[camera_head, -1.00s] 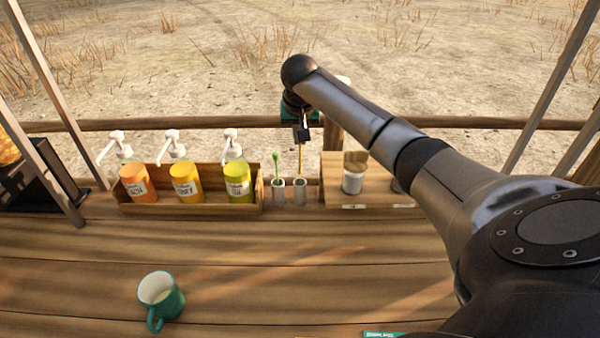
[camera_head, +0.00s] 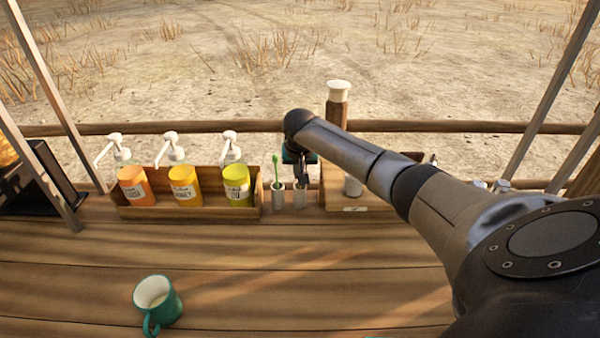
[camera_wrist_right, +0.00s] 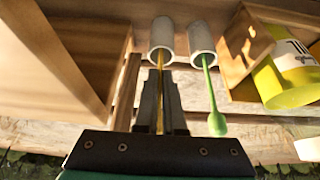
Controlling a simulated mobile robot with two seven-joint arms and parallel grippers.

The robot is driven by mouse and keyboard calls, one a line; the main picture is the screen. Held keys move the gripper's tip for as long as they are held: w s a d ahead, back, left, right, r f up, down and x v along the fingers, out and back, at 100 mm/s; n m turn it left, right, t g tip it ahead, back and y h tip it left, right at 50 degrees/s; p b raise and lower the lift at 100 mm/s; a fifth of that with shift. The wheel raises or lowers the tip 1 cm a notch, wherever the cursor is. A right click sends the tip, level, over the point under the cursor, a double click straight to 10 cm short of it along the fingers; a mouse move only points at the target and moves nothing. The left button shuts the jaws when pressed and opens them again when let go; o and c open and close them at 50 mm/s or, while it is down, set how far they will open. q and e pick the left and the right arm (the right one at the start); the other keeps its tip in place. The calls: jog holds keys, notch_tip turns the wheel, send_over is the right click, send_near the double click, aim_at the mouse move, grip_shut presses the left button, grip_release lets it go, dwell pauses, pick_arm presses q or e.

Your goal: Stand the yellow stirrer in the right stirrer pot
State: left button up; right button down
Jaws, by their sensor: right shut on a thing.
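The two grey stirrer pots stand side by side at the back of the counter. The right pot (camera_head: 300,198) is under my right gripper (camera_head: 303,181); the left pot (camera_head: 278,197) holds a green stirrer (camera_head: 275,170). In the right wrist view, mirrored, the right pot (camera_wrist_right: 161,32) is on the left and the green stirrer (camera_wrist_right: 210,90) on the right. My right gripper (camera_wrist_right: 160,78) is shut on the yellow stirrer (camera_wrist_right: 160,105), just above the right pot's mouth. The stirrer's lower end reaches into that mouth; how deep is unclear. My left gripper is not in view.
A wooden rack (camera_head: 215,209) with three pump bottles stands left of the pots. A wooden box (camera_head: 335,203) with a white cup (camera_head: 352,186) stands close on the right. A teal mug (camera_head: 160,303) is at the front left. The middle counter is clear.

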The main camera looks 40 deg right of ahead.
jog(key=shift+f, duration=0.15)
jog(key=c, duration=1)
grip_release()
jog(key=p+v, duration=0.2)
jog(key=v, duration=1)
jog(key=shift+r, duration=0.2)
jog(key=shift+a, duration=0.1)
